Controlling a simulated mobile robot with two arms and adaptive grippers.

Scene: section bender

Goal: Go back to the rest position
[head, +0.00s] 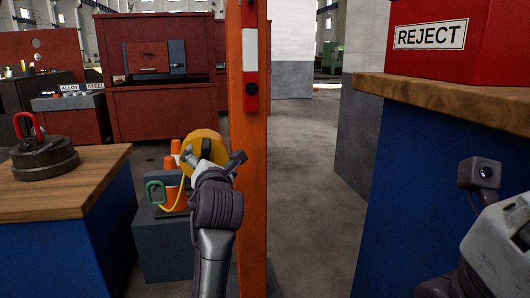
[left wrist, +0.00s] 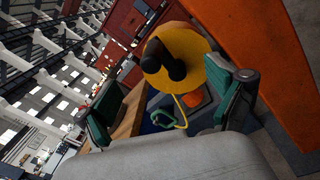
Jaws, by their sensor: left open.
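My left gripper (head: 214,160) is in the middle of the head view, in front of the orange post and a yellow disc (head: 207,140). Its fingers are spread and nothing is seen between them. In the left wrist view my left gripper (left wrist: 165,98) shows two green-padded fingers wide apart. The yellow disc (left wrist: 215,42) with a black knob lies beyond them; I cannot tell how far. Part of my right arm shows at the right edge of the head view, but its fingers are not seen.
An orange post (head: 250,170) stands close to my left arm. A wooden bench (head: 70,195) at left bears a dark round object with a red handle (head: 45,155). At right, a bench (head: 400,88) bears a red REJECT bin (head: 480,60). Grey floor (head: 315,200) is clear between.

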